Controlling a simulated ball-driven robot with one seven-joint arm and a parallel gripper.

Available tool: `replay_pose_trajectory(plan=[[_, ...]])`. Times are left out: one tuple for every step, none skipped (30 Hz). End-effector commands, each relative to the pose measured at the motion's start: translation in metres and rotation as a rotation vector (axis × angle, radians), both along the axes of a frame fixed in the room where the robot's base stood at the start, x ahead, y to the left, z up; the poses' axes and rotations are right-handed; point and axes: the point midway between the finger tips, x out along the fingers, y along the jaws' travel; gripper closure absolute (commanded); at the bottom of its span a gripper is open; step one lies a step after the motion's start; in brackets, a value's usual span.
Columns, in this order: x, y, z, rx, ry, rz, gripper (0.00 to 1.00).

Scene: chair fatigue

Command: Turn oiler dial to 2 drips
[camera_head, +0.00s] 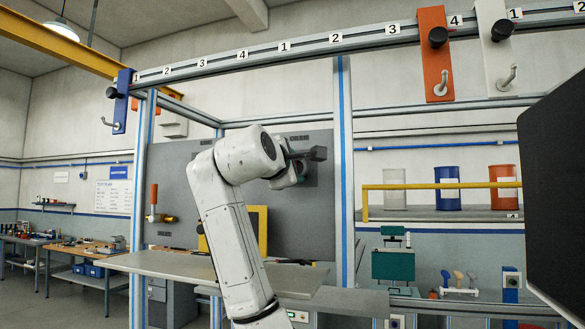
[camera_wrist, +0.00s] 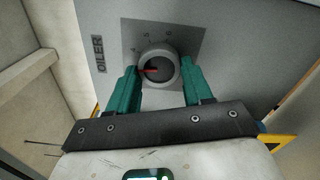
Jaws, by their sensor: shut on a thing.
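The red pointer points left in the wrist view. In the head view my gripper (camera_head: 300,170) is at the grey panel (camera_head: 320,205), and the dial is hidden there.
A grey table (camera_head: 160,264) stands below the panel. An upright post (camera_head: 344,150) is just right of my gripper. A top rail holds orange (camera_head: 433,60) and white (camera_head: 494,50) hangers. Drums and a yellow rail (camera_head: 440,186) are at right.

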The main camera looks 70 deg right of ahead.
Motion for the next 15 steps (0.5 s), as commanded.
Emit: replay_pose_trajectory(plan=[[0.0014,0.0004,-0.0008,-0.004,0.047,0.003,0.80],[0.0014,0.0004,-0.0010,-0.006,0.076,0.003,0.80],[0.0014,0.0004,-0.0012,-0.009,0.114,0.003,0.80],[0.0013,0.0003,-0.0014,-0.011,0.143,0.003,0.80],[0.0013,0.0003,-0.0016,-0.012,0.171,0.003,0.80],[0.0011,0.0001,-0.0018,-0.015,0.208,0.003,0.80],[0.0010,0.0001,-0.0019,-0.018,0.236,0.003,0.80],[0.0009,0.0002,-0.0020,-0.020,0.264,0.003,0.80],[0.0009,0.0004,-0.0021,-0.024,0.302,0.003,0.80],[0.0009,0.0005,-0.0021,-0.026,0.331,0.003,0.80],[0.0009,0.0004,-0.0022,-0.028,0.359,0.003,0.80],[0.0006,0.0002,-0.0024,-0.031,0.395,0.003,0.80],[0.0005,0.0000,-0.0026,-0.032,0.422,0.003,0.80],[0.0003,0.0000,-0.0027,-0.034,0.448,0.004,0.80],[0.0002,0.0002,-0.0029,-0.036,0.482,0.004,0.80]])
